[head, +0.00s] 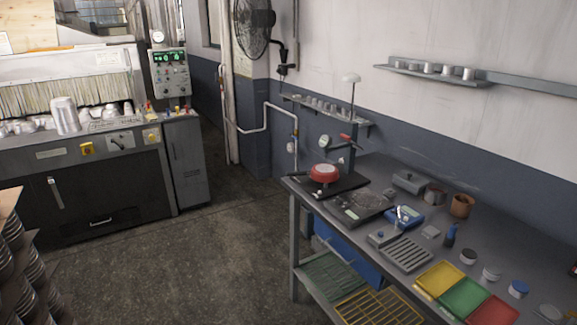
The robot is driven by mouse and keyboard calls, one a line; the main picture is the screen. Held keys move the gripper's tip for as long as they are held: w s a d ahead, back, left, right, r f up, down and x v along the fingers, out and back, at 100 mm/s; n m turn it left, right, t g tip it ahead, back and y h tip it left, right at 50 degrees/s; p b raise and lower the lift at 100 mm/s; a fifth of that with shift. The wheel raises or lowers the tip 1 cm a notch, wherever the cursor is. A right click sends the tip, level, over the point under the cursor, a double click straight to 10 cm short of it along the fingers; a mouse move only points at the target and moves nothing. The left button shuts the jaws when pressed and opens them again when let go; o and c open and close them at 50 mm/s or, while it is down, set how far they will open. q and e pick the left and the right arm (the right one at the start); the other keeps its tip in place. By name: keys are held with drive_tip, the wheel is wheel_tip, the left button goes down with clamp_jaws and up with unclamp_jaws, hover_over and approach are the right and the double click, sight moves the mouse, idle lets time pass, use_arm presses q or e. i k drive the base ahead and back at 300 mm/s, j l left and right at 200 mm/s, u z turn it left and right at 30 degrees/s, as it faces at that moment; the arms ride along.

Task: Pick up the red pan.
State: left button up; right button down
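The red pan (324,173) sits on a dark flat plate (342,187) at the far left end of the grey workbench. It is small in the head view, and a dark band shows around its side. Something red also shows just above and right of it near the upright stand (351,120); I cannot tell if this is the pan's handle. Neither of my grippers is in view.
The grey workbench (465,230) runs along the right wall. Several tools, jars and yellow, green and red trays (462,295) lie on it. A large machine (90,170) stands at left. Stacked dark items (15,270) fill the lower left corner. The floor (190,265) between is clear.

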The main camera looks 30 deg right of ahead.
sight(326, 172)
drive_tip(key=i+z, duration=0.1)
drive_tip(key=z, duration=1.1)
